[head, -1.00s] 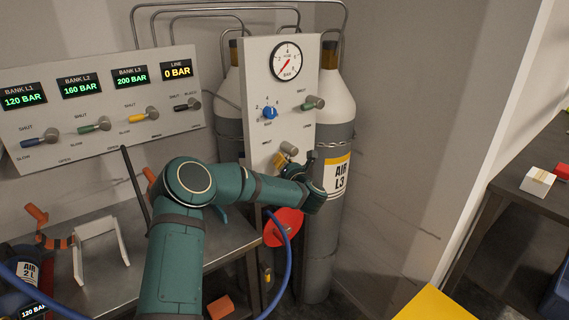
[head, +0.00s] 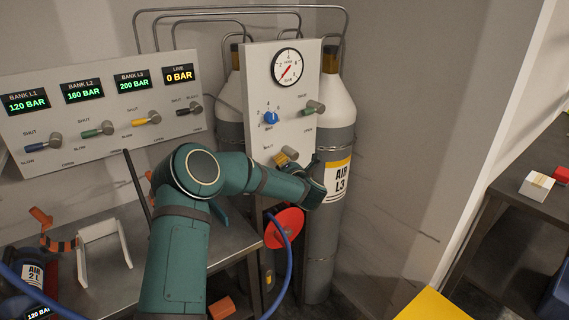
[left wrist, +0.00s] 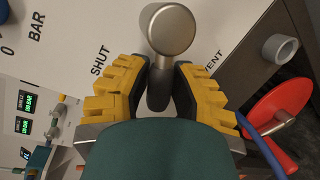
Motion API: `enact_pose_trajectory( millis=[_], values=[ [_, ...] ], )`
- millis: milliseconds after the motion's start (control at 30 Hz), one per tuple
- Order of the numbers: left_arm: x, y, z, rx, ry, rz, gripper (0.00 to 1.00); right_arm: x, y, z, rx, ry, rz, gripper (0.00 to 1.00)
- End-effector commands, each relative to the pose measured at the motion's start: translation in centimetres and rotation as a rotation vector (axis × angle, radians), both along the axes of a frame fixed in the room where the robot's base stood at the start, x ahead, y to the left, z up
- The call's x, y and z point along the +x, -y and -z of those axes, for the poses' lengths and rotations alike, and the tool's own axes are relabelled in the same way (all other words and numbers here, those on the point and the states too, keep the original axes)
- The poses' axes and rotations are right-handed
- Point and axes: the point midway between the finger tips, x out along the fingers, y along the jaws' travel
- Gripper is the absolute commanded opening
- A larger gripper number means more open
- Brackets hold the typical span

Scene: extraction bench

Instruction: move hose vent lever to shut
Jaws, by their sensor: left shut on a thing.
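The hose vent lever has a grey round hub (head: 291,153) low on the white gauge panel (head: 258,70). In the left wrist view the hub (left wrist: 171,28) is at top centre, and its dark handle (left wrist: 158,92) runs down between my fingers. My left gripper (left wrist: 159,88) is shut on this handle, with a yellow-backed finger on each side. The SHUT label (left wrist: 103,60) is left of the handle and the VENT label (left wrist: 213,66) right of it, partly hidden by a finger. In the head view my left arm partly hides the handle. My right gripper is not in view.
A red disc (head: 284,228) and blue hose (head: 289,265) are below. Grey cylinders (head: 325,240) stand behind. The bank panel (head: 100,130) is at left.

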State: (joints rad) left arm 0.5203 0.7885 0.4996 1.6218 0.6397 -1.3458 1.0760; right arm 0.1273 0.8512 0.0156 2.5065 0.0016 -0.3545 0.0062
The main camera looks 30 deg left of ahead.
Motion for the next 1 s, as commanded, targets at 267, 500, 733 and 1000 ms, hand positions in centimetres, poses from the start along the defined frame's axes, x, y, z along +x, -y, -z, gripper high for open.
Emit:
enact_pose_trajectory(
  millis=[267, 500, 733, 1000],
  values=[
    [-0.3, -0.2, -1.5, 0.089, -0.206, -0.003, 0.0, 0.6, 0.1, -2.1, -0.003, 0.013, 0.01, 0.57],
    [-0.3, -0.2, -2.1, 0.143, -0.335, -0.003, 0.0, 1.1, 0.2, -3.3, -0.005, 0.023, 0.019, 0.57],
    [-0.4, -0.3, -2.3, 0.17, -0.399, -0.003, 0.0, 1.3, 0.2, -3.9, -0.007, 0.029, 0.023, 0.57],
    [-0.3, -0.3, -2.3, 0.179, -0.416, -0.003, 0.0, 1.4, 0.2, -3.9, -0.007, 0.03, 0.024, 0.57]
  ],
)
